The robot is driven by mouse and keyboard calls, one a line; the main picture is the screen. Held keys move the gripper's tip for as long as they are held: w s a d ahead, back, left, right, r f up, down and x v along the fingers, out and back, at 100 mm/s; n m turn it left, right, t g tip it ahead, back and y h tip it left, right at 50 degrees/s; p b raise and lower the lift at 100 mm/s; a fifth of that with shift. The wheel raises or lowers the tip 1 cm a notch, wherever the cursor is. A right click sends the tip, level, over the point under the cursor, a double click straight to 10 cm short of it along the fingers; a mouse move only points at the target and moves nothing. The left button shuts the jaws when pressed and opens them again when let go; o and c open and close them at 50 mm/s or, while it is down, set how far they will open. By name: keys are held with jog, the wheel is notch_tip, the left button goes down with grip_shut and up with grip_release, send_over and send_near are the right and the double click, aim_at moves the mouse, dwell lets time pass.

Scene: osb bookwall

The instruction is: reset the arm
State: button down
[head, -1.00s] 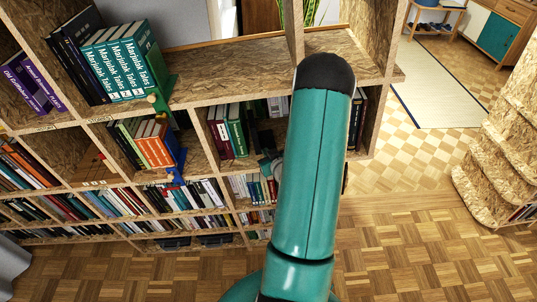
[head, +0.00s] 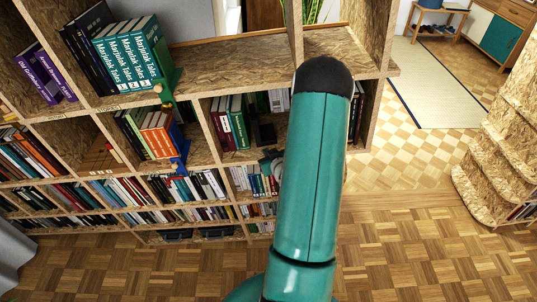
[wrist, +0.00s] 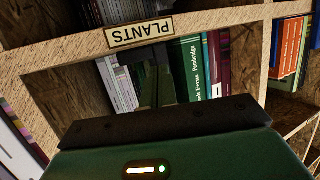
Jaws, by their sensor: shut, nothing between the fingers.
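My teal arm (head: 305,180) rises through the middle of the head view, in front of the OSB bookwall (head: 240,70). It hides most of my gripper there; only a small grey and teal part shows at its left edge. In the wrist view my gripper (wrist: 154,85) is shut and empty, its dark fingers pointing at a shelf compartment. The fingers lie just below a PLANTS label (wrist: 139,33) in the picture. Green and maroon books (wrist: 201,68) show just right of the fingers. Whether the fingertips touch anything cannot be told.
Teal Marjolak Tales books (head: 133,55) and dark books stand on the upper shelf. Orange books (head: 160,137) stand beside a blue figure (head: 181,160). A layered OSB unit (head: 495,160) is at right. Parquet floor (head: 410,255) and a pale mat (head: 435,85) lie open.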

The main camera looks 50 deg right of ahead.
dwell(0.3)
jog(key=w+a+r+n+g+y, duration=0.1)
jog(key=w+a+r+g, duration=0.15)
jog(key=a+r, duration=0.8)
jog(key=w+a+r+n+g+y, duration=0.1)
jog(key=w+a+r+n, duration=0.15)
jog(key=a+r, duration=0.75)
jog(key=s+a+r+g+y, duration=0.1)
jog(key=s+a+r+y, duration=0.1)
jog(key=s+a+r, duration=0.3)
jog(key=s+a+r+g+y, duration=0.2)
jog(key=s+a+r, duration=0.3)
jog(key=s+a, duration=0.8)
jog(key=a, duration=0.2)
jog(key=shift+s+a+r+n, duration=0.2)
jog(key=shift+s+a+n, duration=0.05)
jog(key=shift+a+n, duration=0.1)
dwell(3.3)
